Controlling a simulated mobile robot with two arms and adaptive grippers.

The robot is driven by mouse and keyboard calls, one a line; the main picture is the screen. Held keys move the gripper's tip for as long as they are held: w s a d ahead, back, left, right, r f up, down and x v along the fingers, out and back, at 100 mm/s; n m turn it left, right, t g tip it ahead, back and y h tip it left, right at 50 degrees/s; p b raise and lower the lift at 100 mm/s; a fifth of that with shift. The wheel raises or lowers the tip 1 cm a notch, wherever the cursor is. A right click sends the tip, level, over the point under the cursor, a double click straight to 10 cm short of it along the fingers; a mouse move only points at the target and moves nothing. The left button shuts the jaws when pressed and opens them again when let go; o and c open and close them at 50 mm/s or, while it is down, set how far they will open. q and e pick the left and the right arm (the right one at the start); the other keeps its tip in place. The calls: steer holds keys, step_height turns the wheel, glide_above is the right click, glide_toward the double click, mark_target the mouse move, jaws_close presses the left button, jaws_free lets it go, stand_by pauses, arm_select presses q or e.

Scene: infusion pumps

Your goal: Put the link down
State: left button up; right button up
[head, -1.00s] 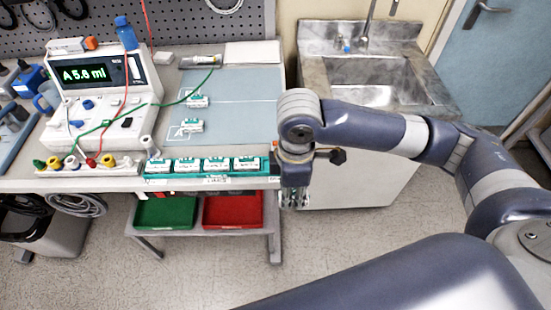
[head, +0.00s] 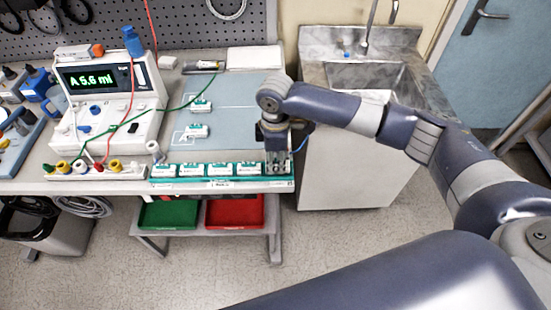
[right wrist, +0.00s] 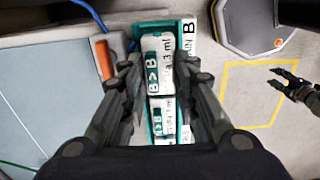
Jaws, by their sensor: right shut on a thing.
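My right gripper (head: 277,172) is at the right end of the teal rail (head: 215,186) on the front edge of the bench. In the right wrist view its fingers (right wrist: 160,95) are shut on the sides of a white link (right wrist: 158,62) marked "B>B". The link is in line with the rail; whether it touches the rail is hidden. Another white link (right wrist: 162,118) lies close below it in that view. A dark gripper, apparently my left one (right wrist: 273,79), hangs beyond the bench with its fingers apart.
Several white links (head: 220,170) stand in a row on the rail. Two more links (head: 195,131) lie on the grey-blue mat (head: 245,105). The pump (head: 105,90) stands at left. Green (head: 168,215) and red (head: 235,212) trays are below. A sink (head: 365,75) is at right.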

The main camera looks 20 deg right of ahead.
steer(key=shift+f, duration=0.55)
steer(key=o, duration=1.1)
steer(key=shift+f, duration=0.1)
steer(key=shift+c, duration=0.2)
step_height(320, 180, up, 12)
steer(key=b, duration=0.2)
steer(key=shift+b, duration=0.4)
